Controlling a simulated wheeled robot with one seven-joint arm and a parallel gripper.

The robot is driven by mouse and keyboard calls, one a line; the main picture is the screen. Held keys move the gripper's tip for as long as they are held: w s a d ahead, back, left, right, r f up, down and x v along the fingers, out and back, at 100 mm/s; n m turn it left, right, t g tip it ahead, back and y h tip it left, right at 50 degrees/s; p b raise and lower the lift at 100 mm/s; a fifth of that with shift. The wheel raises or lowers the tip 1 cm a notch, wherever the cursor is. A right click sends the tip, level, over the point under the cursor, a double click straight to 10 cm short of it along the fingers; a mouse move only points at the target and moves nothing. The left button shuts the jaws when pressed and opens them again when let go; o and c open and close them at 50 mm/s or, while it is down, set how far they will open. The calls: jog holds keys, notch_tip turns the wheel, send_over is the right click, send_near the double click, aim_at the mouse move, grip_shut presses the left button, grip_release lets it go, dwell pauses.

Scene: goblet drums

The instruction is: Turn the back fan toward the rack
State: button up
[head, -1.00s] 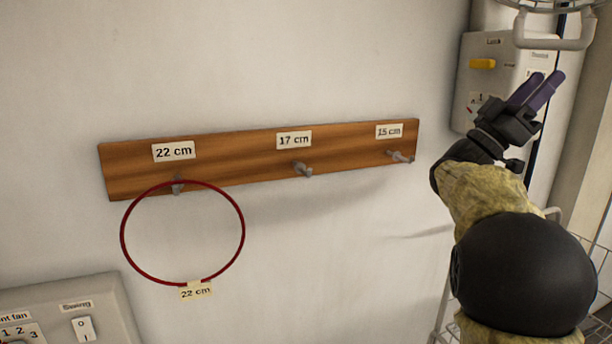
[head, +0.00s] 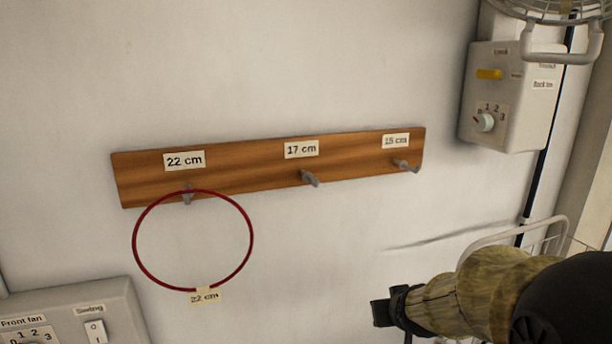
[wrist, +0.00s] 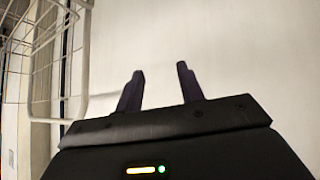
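The lower part of a fan's wire cage (head: 552,10) shows at the top right in the head view, with a pale handle bar (head: 562,55) below it. Most of the fan is cut off. Under it, the grey box (head: 522,98) labelled "Back fan" carries a yellow lever (head: 489,74) and a numbered dial (head: 484,122). A white wire rack (head: 520,236) shows partly behind my arm at the right. My gripper (wrist: 160,72) is open and empty in the wrist view, pointing along the pale wall.
A wooden hook board (head: 240,178) on the wall carries several size labels. A red hoop (head: 251,235) hangs on its 22 cm hook. A "Front fan" box (head: 80,300) stands at the lower left. Wire rack bars (wrist: 83,60) stand close at the wrist view's left.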

jog(key=s+a+f+g, duration=0.1)
jog(key=s+f+g, duration=0.2)
jog(key=s, duration=0.4)
jog(key=s+a+f+g, duration=0.2)
jog(key=s+f, duration=0.3)
jog(key=s, duration=0.3)
jog(key=shift+s+m+g+y, duration=0.15)
jog(key=shift+m+g+y, duration=0.2)
jog(key=shift+g, duration=0.35)
jog(key=shift+f, duration=0.1)
jog(key=shift+s+a, duration=0.1)
jog(key=shift+a, duration=0.05)
jog(key=shift+d, duration=0.2)
